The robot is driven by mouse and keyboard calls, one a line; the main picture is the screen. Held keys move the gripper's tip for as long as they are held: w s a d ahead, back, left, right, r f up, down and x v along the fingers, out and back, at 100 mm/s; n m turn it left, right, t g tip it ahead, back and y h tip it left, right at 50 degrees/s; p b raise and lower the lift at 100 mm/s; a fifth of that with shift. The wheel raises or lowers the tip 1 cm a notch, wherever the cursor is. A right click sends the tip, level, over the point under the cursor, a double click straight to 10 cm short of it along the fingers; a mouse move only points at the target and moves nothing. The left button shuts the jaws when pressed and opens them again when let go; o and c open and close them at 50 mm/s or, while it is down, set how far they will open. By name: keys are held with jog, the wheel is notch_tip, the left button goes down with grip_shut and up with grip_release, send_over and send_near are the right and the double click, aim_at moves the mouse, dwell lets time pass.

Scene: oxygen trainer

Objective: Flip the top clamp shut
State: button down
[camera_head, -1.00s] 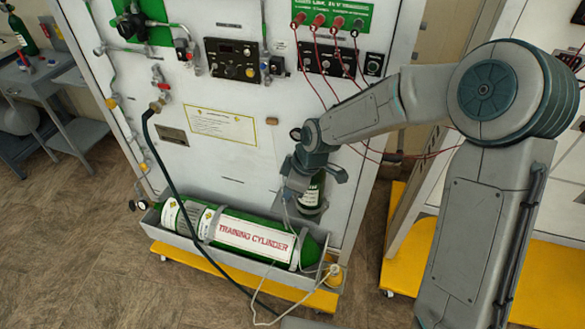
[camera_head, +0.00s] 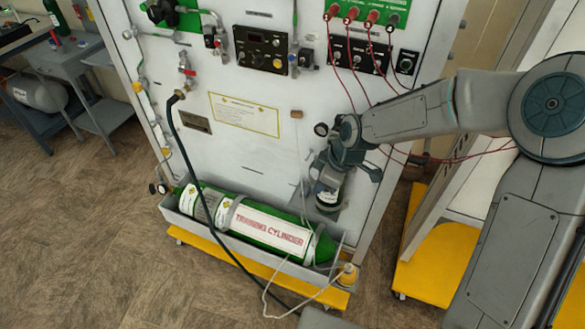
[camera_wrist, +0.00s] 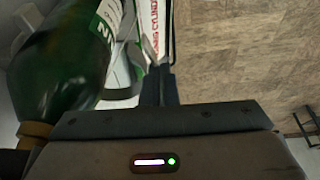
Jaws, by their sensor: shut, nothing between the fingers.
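A small dark green cylinder (camera_head: 330,190) with a white label stands upright against the lower right of the white panel, partly hidden behind my gripper. In the wrist view the green cylinder (camera_wrist: 62,62) fills the left side, close to the fingers. My gripper (camera_wrist: 157,85) is shut and empty, its fingertips just right of the cylinder. Pale metal parts show between the cylinder and the fingertips; I cannot tell whether they are the top clamp or how far it is open. In the head view my wrist covers the cylinder's top, so the clamp cannot be made out there.
A large green training cylinder (camera_head: 262,226) lies in a grey tray on a yellow base (camera_head: 320,294) below. A dark hose (camera_head: 182,140) and pale cords hang in front. Red wires (camera_head: 341,80) run down beside my arm. Bare floor (camera_head: 90,240) lies to the left.

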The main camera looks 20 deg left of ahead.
jog(key=shift+a, duration=0.1)
jog(key=shift+w+a+r, duration=0.15)
jog(key=shift+w+a, duration=0.3)
jog(key=shift+w, duration=0.05)
jog(key=shift+w+d+r, duration=0.1)
jog(key=shift+r, duration=0.1)
jog(key=p+v, duration=0.4)
jog(key=v, duration=0.1)
jog(key=p+v, duration=0.2)
jog(key=shift+s+d+r+p, duration=0.15)
jog(key=shift+s+p, duration=0.15)
jog(key=shift+s, duration=0.2)
